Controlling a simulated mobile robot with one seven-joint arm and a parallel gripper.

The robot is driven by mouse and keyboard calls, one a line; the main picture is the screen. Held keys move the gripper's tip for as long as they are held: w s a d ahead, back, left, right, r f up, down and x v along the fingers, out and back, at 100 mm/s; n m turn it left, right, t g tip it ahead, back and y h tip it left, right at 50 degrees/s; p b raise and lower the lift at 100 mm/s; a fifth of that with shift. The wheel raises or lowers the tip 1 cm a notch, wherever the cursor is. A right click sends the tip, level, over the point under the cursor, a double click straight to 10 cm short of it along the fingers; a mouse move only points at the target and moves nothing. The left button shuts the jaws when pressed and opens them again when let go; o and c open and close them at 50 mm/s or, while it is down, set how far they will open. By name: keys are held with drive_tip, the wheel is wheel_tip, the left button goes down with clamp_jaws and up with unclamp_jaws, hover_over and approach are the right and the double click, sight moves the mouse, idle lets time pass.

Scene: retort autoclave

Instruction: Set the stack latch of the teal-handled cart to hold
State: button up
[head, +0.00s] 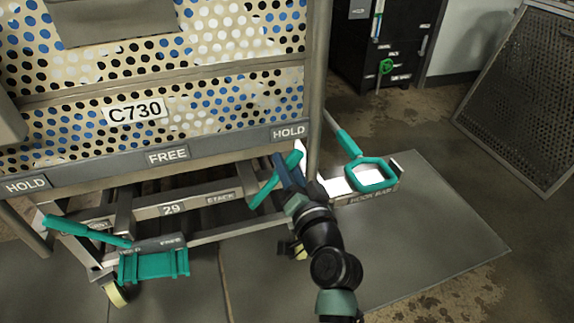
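The cart (186,205) has a lower frame marked 29 and STACK, under a perforated basket stack marked C730. A teal lever (264,193) rises from beside the STACK label and slants up to the right. Its upper end is just below the right HOLD plate (289,132). The FREE plate (167,156) is in the middle of the rail and another HOLD plate (26,185) is at the left. My gripper (282,168) is at the lever's upper part and overlaps it in the picture. Contact and finger opening cannot be made out.
A teal loop handle (371,174) stands to the right, by a bar marked HOOK BAR (370,198). A teal pedal (153,266) and teal bar (87,231) are at the cart's lower left. A perforated panel (525,95) leans at the right. Floor at the lower right is clear.

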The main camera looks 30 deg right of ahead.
drive_tip(key=o, duration=0.3)
drive_tip(key=shift+o, duration=0.2)
drive_tip(key=p+v, duration=0.2)
drive_tip(key=v, duration=1.1)
drive_tip(key=shift+p, duration=0.3)
drive_tip(key=w+a+r+n+t+y+p, duration=0.2)
drive_tip(key=a+r+n+p, duration=0.3)
drive_tip(key=r, duration=0.9)
drive_tip(key=w+a+r+n+t+y+p, duration=0.1)
drive_tip(key=w+a+r+t+p, duration=0.15)
drive_tip(key=a+r, duration=0.85)
drive_tip(key=w+a+r+n+t+y+p, duration=0.2)
drive_tip(key=w+r+n+p, duration=0.15)
drive_tip(key=r, duration=1.45)
drive_tip(key=s+a+r+n+t+p, duration=0.1)
drive_tip(key=s+a+r+t+p, duration=0.3)
drive_tip(key=r, duration=0.6)
drive_tip(key=s+a+r+n+p, duration=0.15)
drive_tip(key=s+r, duration=0.35)
drive_tip(key=r, duration=0.5)
wheel_tip(320, 180, up, 37)
drive_tip(key=p, duration=3.6)
drive_tip(key=shift+a+f+m, duration=0.15)
drive_tip(key=shift+f+m, duration=0.1)
drive_tip(key=shift+m, duration=0.05)
